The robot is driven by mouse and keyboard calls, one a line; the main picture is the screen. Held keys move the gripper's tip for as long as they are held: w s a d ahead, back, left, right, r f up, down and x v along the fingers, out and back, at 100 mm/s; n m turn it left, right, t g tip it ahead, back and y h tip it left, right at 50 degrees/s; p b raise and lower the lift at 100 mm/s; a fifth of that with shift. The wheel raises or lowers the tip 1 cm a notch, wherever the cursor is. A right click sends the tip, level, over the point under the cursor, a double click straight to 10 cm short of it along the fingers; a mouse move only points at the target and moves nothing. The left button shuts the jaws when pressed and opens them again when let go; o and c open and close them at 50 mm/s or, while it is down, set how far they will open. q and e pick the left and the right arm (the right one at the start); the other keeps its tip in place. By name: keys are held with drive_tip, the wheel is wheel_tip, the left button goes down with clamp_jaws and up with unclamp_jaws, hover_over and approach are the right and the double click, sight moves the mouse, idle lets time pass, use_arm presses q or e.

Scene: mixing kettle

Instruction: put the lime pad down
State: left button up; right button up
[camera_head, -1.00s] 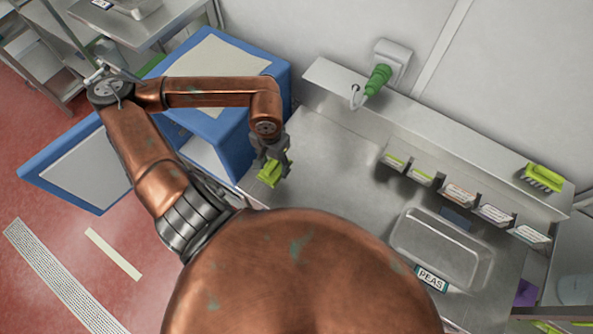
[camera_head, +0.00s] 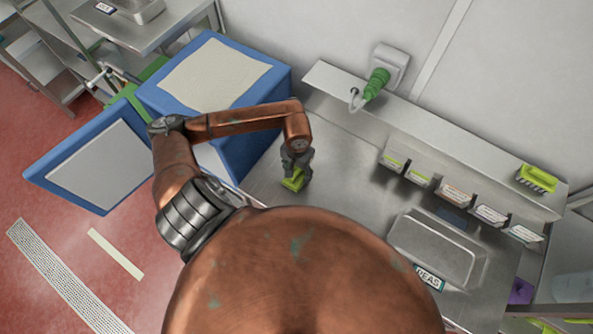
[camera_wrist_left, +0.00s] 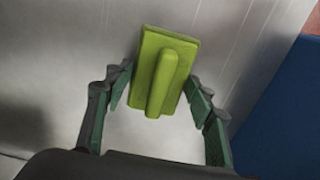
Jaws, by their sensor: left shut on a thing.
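The lime pad (camera_head: 293,183) is a flat yellow-green rectangle with a raised ridge along its back. My left gripper (camera_head: 297,165) is shut on it over the left part of the steel worktop (camera_head: 335,185). In the left wrist view the pad (camera_wrist_left: 183,62) shows between and beyond the two green-grey fingers, with its ridge facing the camera. I cannot tell whether its underside touches the steel. My right gripper is not in view.
A steel tray (camera_head: 475,262) with a PEAS label (camera_head: 429,278) stands at the right of the worktop. Several label cards stand along the back, below a ledge with a lime brush (camera_head: 537,178). A blue container (camera_head: 262,90) is at the left. Bare steel lies between.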

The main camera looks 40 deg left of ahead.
use_arm(q)
drive_tip(key=shift+f, duration=0.1)
drive_tip(key=o, duration=0.5)
drive_tip(key=shift+f+b, duration=0.1)
drive_tip(key=shift+b, duration=0.2)
drive_tip(key=o, duration=0.5)
